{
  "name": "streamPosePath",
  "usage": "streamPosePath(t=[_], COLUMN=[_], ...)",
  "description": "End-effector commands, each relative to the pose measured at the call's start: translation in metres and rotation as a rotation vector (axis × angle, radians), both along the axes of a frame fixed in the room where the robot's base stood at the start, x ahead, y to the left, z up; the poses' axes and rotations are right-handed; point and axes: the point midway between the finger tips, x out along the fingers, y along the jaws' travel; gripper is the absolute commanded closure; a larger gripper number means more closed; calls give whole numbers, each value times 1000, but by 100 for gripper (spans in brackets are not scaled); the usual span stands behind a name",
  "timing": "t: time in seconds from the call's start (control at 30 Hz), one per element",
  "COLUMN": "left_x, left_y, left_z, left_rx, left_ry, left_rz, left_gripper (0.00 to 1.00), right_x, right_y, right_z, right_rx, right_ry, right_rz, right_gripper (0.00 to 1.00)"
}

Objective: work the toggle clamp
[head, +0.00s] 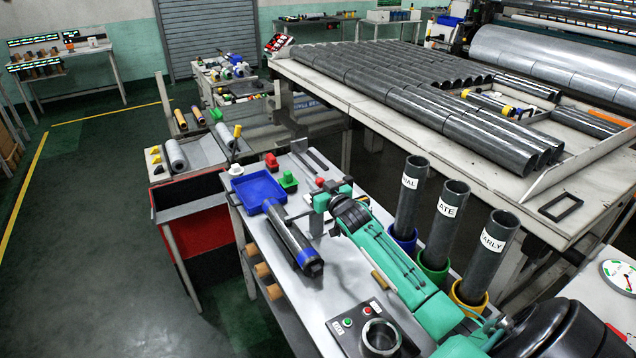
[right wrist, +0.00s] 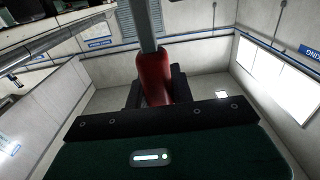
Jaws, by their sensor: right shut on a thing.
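The toggle clamp shows as a red handle (right wrist: 153,78) on a grey metal bar (right wrist: 150,22) in the right wrist view. In the head view only its red tip (head: 320,182) shows at my right gripper, and the rest of the clamp is mostly hidden. My right gripper (head: 323,198) is over the bench, beside the dark roll; in the right wrist view its dark fingers (right wrist: 156,92) are shut around the red handle. My left gripper is not in view.
A dark roll with a blue band (head: 293,240) lies on the bench near a blue tray (head: 259,191). Three labelled tubes (head: 446,222) stand to the right. A button box (head: 372,325) is at the bench front. A large table (head: 330,88) of rolls lies behind.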

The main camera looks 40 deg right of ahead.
Motion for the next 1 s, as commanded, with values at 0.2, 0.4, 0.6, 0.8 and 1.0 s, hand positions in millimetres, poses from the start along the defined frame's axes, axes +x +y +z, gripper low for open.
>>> streamPosePath(t=[0.2,0.4,0.6,0.8,1.0], left_x=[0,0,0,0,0], left_y=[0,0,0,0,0], left_z=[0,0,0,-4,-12], left_rx=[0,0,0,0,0], left_ry=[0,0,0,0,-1], left_rz=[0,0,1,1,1], left_gripper=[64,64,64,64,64], right_x=[0,0,0,-13,-44], right_y=[1,1,1,2,6], right_z=[-3,-2,-1,-3,-5], right_rx=[-5,-3,-2,-1,-2], right_ry=[5,3,2,2,2], right_rz=[2,1,1,1,2], right_gripper=[100,55,55,55,55])
